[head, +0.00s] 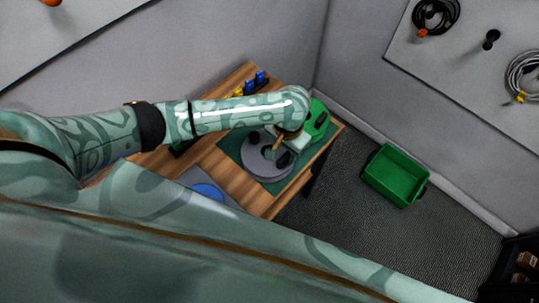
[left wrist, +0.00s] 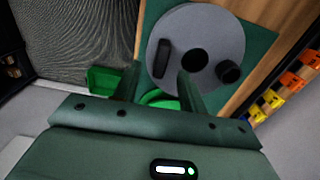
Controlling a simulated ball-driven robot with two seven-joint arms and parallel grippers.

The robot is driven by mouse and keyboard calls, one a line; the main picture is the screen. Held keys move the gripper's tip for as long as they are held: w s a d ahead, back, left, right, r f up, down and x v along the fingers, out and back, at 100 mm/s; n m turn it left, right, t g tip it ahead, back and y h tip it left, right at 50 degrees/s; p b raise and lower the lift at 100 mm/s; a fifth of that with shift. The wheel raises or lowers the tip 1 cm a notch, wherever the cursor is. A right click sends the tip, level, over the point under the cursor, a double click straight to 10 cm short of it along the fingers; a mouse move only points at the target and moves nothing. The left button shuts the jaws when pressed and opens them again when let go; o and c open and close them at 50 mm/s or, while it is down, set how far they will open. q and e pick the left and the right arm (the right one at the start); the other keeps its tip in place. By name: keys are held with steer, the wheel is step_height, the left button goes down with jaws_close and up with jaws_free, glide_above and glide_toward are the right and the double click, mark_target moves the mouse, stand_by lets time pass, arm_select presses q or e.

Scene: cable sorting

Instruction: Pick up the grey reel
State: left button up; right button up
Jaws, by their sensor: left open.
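The grey reel (head: 257,166) is a flat round disc lying on a dark green mat (head: 232,150) on the wooden table. In the left wrist view the reel (left wrist: 208,30) shows a dark centre hole, a dark oblong slot and a black knob (left wrist: 229,72). My left gripper (head: 279,146) is over the reel's far right part in the head view and hides some of it. In the left wrist view the left gripper (left wrist: 160,82) is open, its two fingers apart near the reel's edge, with nothing held. Whether they touch the reel cannot be told. My right gripper is not in view.
A green reel (head: 318,118) lies just beyond my left gripper. A blue reel (head: 208,191) lies on a grey mat nearer. A green crate (head: 396,174) stands on the floor to the right.

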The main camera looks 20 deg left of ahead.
mark_target(284, 157)
arm_select(q)
step_height(284, 157, down, 4)
steer(key=shift+a+r+b, duration=0.15)
steer(key=shift+r+b, duration=0.05)
steer(key=shift+b, duration=0.6)
steer(key=shift+f, duration=0.15)
jaws_close()
steer(key=shift+r, duration=0.2)
